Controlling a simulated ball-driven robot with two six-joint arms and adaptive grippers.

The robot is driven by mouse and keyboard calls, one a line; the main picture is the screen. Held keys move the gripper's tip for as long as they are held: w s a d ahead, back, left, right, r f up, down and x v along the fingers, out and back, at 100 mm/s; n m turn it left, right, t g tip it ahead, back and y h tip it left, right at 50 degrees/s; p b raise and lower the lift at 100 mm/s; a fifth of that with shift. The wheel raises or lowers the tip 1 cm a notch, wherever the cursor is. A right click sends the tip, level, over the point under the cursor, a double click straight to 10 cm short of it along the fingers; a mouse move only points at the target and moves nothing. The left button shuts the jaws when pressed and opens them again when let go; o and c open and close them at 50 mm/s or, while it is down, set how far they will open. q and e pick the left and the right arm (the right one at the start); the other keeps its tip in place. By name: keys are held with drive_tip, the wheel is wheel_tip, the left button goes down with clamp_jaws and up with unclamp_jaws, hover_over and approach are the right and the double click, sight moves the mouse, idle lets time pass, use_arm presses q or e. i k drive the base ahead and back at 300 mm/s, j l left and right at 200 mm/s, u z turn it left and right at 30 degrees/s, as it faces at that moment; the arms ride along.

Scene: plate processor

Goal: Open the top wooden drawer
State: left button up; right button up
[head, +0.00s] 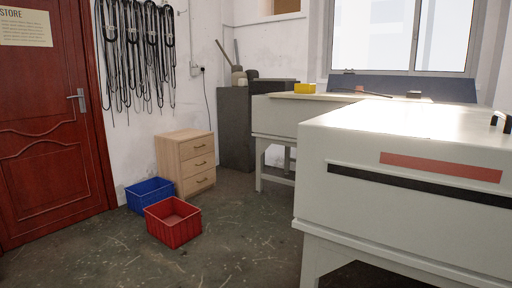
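A small light wooden cabinet (168,163) stands on the floor against the white wall, left of the middle in the head view. It has three drawers, each with a dark handle. The top drawer (202,146) looks closed, its front flush with the ones below. No gripper is clearly visible. A small dark piece at the far right edge is cut off, and I cannot tell what it is.
A blue crate (150,181) and a red crate (173,204) sit on the floor before and left of the cabinet. A large white machine (400,125) fills the right side. A red door (45,130) is at left. Open floor (235,235) lies between.

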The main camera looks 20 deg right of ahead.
sight(189, 149)
drive_tip(key=z, duration=0.25)
drive_tip(key=i+u, duration=0.4)
drive_tip(key=i, duration=0.5)
drive_tip(key=i+u, duration=0.15)
drive_tip(key=i, duration=1)
drive_tip(key=i+l+z, duration=0.1)
drive_tip(key=i+z, duration=0.55)
drive_tip(key=z, duration=0.15)
drive_tip(key=i+j+z, duration=0.15)
drive_tip(key=i+z, duration=0.25)
drive_tip(key=i+l+z, duration=0.1)
drive_tip(key=i+z, duration=0.65)
drive_tip(key=i, duration=0.15)
drive_tip(key=i+l+u, duration=0.15)
drive_tip(key=i+u, duration=0.25)
drive_tip(key=i+l+u, duration=0.35)
drive_tip(key=i+j, duration=0.05)
drive_tip(key=j, duration=0.05)
